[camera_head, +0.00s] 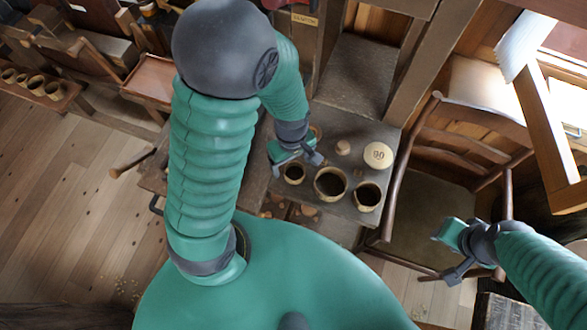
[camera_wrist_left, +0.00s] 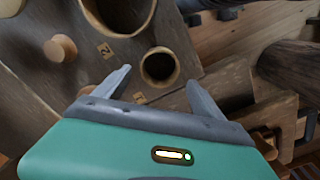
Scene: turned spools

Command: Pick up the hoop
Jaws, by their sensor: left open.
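Three round, hollow wooden pieces with pale rims stand on the grey-brown bench top: a small one (camera_head: 293,181), a larger one (camera_head: 331,198) and one at the right (camera_head: 367,206). I cannot tell for certain which of them is the hoop. My left gripper (camera_head: 297,158) is open and empty, just above and behind the small one. In the left wrist view, the open fingers (camera_wrist_left: 158,76) reach toward a small ring (camera_wrist_left: 146,80), apart from it, with a larger ring (camera_wrist_left: 88,14) at the top. My right gripper (camera_head: 452,253) hangs far right, its jaw opening unclear.
A pale disc (camera_head: 378,155) and a small wooden knob (camera_head: 343,147) are on the bench behind the rings; a knob (camera_wrist_left: 60,47) shows in the left wrist view. A wooden chair (camera_head: 430,185) stands right of the bench. More cups (camera_head: 37,86) line a far-left shelf.

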